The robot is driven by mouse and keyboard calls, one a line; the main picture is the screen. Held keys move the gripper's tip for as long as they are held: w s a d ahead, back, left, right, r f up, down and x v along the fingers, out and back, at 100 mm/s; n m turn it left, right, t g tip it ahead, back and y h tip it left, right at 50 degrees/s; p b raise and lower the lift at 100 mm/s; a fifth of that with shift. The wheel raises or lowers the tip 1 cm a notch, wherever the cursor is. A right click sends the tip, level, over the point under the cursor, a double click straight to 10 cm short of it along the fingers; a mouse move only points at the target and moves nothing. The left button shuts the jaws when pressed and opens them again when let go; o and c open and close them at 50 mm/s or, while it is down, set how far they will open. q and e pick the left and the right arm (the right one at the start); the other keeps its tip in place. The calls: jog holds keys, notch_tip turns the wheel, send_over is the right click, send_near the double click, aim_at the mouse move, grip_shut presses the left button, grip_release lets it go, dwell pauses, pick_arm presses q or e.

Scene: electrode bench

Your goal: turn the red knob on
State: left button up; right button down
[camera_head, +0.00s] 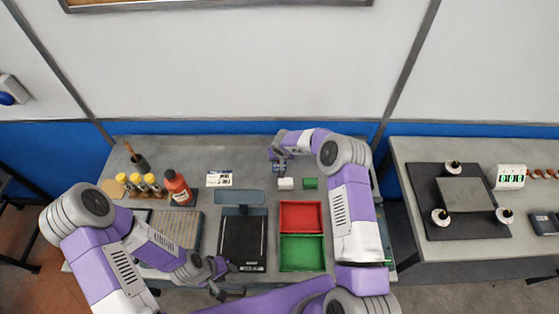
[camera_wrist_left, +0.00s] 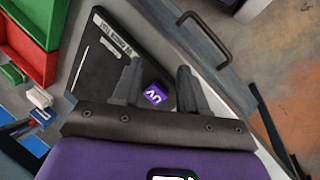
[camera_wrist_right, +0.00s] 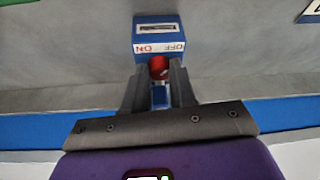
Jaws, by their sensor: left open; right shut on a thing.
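The red knob (camera_wrist_right: 159,67) is in the right wrist view, on the near side of a small blue box (camera_wrist_right: 159,32). A white strip on the box reads OFF and ON, upside down in this view. My right gripper (camera_wrist_right: 158,80) is shut on the knob, with a finger on each side. I cannot tell which mark the knob points to. In the head view my right gripper (camera_head: 279,168) is at the back middle of the bench; the knob is not clear there. My left gripper (camera_head: 220,282) is open near the front edge; it also shows in the left wrist view (camera_wrist_left: 158,80).
A red tray (camera_head: 301,202) and a green tray (camera_head: 302,266) lie right of a black mat (camera_head: 243,240). A white block (camera_head: 285,184) and a green block (camera_head: 310,183) lie close to my right gripper. An orange bottle (camera_head: 177,186) stands at the left.

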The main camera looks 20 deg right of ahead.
jog(key=shift+n, duration=0.5)
jog(key=c, duration=0.9)
grip_release()
jog(key=b+v, duration=0.1)
jog(key=v, duration=0.6)
jog(key=shift+r, duration=0.25)
jog(key=shift+s+d, duration=0.1)
